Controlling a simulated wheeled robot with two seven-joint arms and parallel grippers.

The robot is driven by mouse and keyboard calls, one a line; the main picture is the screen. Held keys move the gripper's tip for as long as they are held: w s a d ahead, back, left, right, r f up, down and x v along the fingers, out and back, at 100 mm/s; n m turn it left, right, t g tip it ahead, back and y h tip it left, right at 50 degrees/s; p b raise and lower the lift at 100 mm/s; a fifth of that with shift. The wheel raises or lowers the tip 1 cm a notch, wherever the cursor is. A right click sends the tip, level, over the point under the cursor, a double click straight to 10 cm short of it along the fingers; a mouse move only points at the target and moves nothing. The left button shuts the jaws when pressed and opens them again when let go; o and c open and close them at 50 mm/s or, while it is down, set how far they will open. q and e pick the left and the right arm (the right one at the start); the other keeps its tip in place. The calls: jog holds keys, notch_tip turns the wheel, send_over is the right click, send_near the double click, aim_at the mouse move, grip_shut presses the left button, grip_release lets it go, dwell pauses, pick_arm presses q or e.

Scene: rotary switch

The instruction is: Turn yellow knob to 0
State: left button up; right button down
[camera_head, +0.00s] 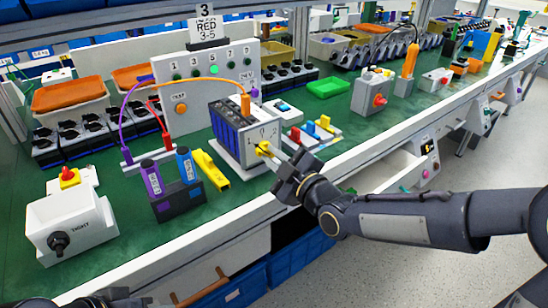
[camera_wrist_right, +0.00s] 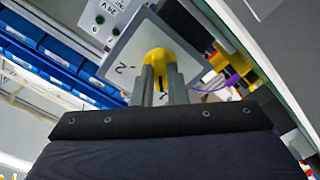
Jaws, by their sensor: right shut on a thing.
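The yellow knob (camera_head: 262,148) sits on the front face of a white switch box (camera_head: 236,158), which has dark blue modules on top. Small marks, apparently 1, 0 and 2, stand above the knob; which one it points at is hard to tell. In the right wrist view the knob (camera_wrist_right: 157,56) is between the two grey fingers, with a 2 on the white plate beside it. My right gripper (camera_head: 272,153) reaches in from the right and is shut on the knob. A dark piece of my left gripper (camera_head: 103,299) shows at the bottom edge; its fingers are hidden.
A holder with purple and blue cylinders (camera_head: 181,200) and a yellow tool (camera_head: 211,169) stand left of the switch box. A white box with a black knob (camera_head: 70,228) is farther left. Small coloured parts (camera_head: 309,132) lie to the right. The bench's white front edge runs below.

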jog(key=m+b, duration=0.3)
jog(key=shift+f+m, duration=0.2)
jog(key=shift+m, duration=0.1)
jog(key=m+b, duration=0.2)
jog(key=m, duration=0.1)
jog(key=shift+r+m+b, duration=0.1)
jog(key=shift+m+b, duration=0.35)
jog(key=shift+m, duration=0.65)
jog(key=c, duration=1.4)
grip_release()
jog(key=shift+c, duration=0.2)
jog(key=shift+s+r, duration=0.1)
